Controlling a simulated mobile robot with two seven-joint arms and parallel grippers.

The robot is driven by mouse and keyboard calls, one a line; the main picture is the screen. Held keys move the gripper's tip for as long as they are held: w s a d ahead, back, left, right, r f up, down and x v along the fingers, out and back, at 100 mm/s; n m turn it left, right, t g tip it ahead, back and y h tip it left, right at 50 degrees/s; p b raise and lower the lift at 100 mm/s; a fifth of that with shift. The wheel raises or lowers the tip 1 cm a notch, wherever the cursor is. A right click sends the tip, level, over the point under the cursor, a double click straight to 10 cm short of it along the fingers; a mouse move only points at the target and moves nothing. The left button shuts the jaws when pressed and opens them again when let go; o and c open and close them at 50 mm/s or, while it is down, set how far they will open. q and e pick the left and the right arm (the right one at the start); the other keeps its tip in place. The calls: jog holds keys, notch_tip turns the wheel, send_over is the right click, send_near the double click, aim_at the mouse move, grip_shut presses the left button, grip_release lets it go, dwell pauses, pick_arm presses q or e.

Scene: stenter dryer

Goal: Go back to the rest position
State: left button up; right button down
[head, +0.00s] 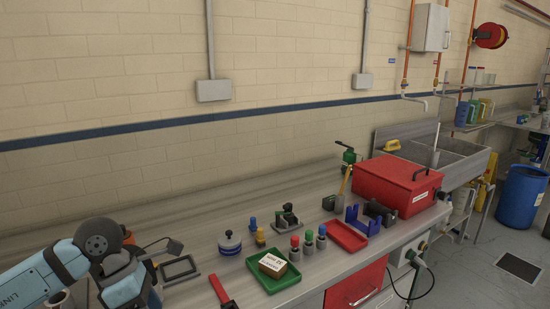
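My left arm comes in from the lower left in the head view, over the near left end of the workbench (205,225). Its wrist end points down toward the bottom edge, with the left gripper (130,290) only partly seen there; the fingertips cannot be made out. I see nothing clearly held. My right arm and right gripper are not in view.
A sink and blue barrel (521,198) stand right.

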pick_arm(q)
jog(key=s+d+n+h, duration=0.3)
jog(key=d+n+h, duration=0.1)
jog(key=d+h, duration=0.3)
jog(key=s+d+n+h, duration=0.2)
jog(key=d+n+h, duration=0.2)
jog(key=d+h, duration=0.3)
jog(key=w+a+f+n+t+y, duration=0.1)
jog(key=a+f+n+t+y, duration=0.4)
jog(key=n, duration=1)
jog(key=w+a+f+n+t+y, duration=0.15)
jog(key=f+n+t+y, duration=0.5)
jog(key=n+t, duration=0.8)
jog(key=s+a+f+n+g+y, duration=0.2)
jog(key=s+f+n+g, duration=0.25)
jog(key=s+f, duration=0.35)
jog(key=s+a+f+n+g+y, duration=0.25)
jog(key=s+f+n, duration=0.3)
jog(key=f, duration=0.45)
notch_tip(320, 180, up, 12)
jog(key=p, duration=1.4)
jog(key=shift+m, duration=0.45)
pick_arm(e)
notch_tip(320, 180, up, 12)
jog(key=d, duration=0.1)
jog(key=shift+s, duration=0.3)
